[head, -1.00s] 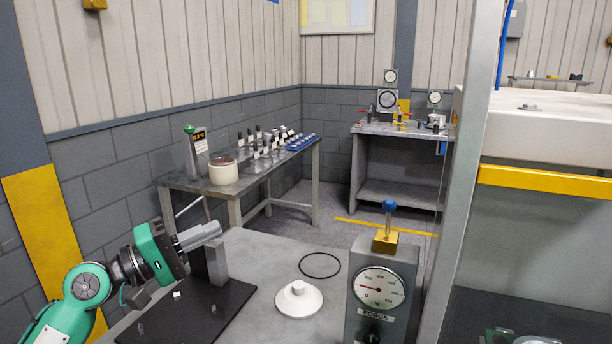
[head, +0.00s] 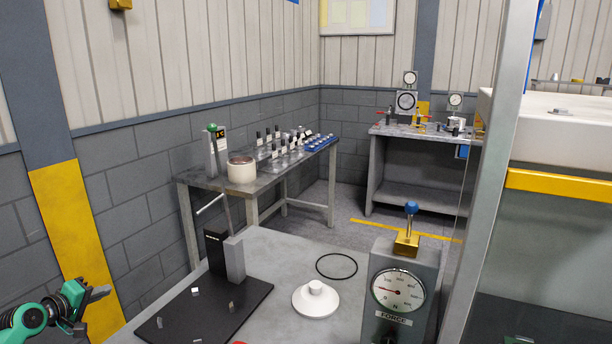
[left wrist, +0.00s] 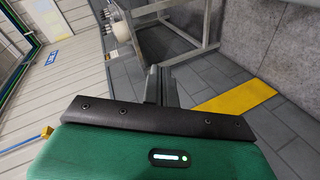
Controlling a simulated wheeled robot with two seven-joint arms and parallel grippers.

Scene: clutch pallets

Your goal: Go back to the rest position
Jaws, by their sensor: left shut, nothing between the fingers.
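My left gripper (head: 98,294) is at the lower left of the head view, off the left edge of the near bench and in front of the grey block wall. It is shut and empty, touching nothing that I can see. In the left wrist view my gripper's dark fingers (left wrist: 160,85) point out over the grey floor. My right gripper is not in view.
The near grey bench (head: 268,262) carries a black plate (head: 215,312), a white disc (head: 316,299), a black ring (head: 337,266) and a force gauge (head: 399,291). A side table (head: 205,181) stands along the wall. A grey post (head: 490,200) rises at right.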

